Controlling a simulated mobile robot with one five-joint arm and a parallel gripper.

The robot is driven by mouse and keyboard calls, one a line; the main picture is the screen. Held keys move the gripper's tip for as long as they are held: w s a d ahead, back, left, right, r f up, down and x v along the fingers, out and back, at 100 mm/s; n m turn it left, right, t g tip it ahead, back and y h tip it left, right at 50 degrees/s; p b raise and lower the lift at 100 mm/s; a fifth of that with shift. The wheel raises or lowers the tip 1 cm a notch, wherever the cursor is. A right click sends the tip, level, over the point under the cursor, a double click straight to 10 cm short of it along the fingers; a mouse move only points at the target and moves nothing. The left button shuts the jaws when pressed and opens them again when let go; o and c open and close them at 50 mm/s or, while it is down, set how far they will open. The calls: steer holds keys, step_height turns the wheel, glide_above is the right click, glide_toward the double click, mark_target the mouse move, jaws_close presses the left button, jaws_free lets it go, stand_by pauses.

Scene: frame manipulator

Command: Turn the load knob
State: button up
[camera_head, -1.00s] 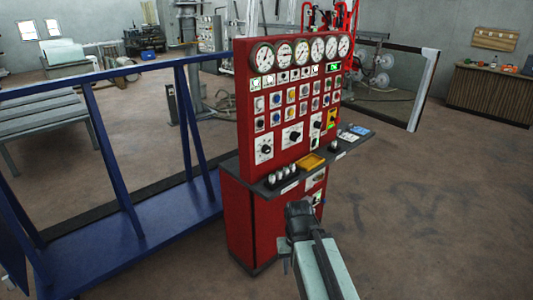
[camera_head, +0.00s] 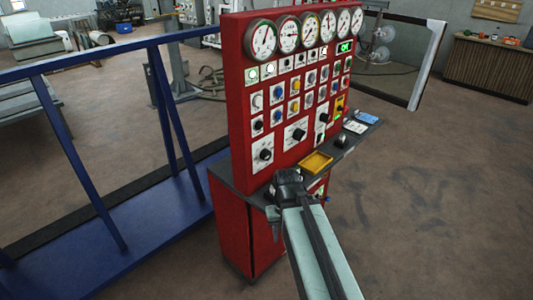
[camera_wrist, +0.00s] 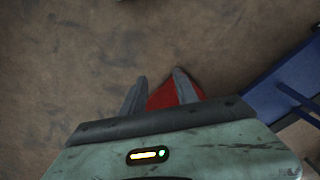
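The red control panel (camera_head: 283,75) stands upright with dials, buttons and black rotary knobs. Three larger black knobs sit low on it: a left knob (camera_head: 264,155), a middle knob (camera_head: 298,134) and a right knob (camera_head: 324,117). Their labels are too small to read, so I cannot tell which is the load knob. My gripper (camera_wrist: 159,76) shows two separated fingers in the wrist view, open with nothing between them. In the head view my arm's end is in front of the panel's dark shelf, below the knobs, and hides part of the shelf.
The dark shelf (camera_head: 365,133) juts out below the panel and carries a yellow tray (camera_head: 316,163) and small levers. A blue frame (camera_head: 100,205) stands at the left, also visible in the wrist view (camera_wrist: 283,88). Open floor (camera_head: 430,190) lies at the right.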

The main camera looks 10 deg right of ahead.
steer(key=o, duration=0.3)
steer(key=shift+o, duration=1.3)
steer(key=w+f+y+b, duration=0.1)
steer(key=w+a+f+n+t+y+b, duration=0.1)
steer(key=w+b, duration=0.1)
steer(key=shift+w+a+f+n, duration=0.1)
steer(key=shift+w+a+n, duration=0.1)
steer(key=shift+n, duration=0.1)
steer(key=n+t+y+b, duration=0.5)
steer(key=t+y+b, duration=0.45)
steer(key=t, duration=0.35)
glide_toward(268, 157)
steer(key=shift+h, duration=0.25)
steer(key=x, duration=0.8)
steer(key=shift+w+a+b, duration=0.25)
steer(key=shift+w+b, duration=0.05)
steer(key=shift+b, duration=0.05)
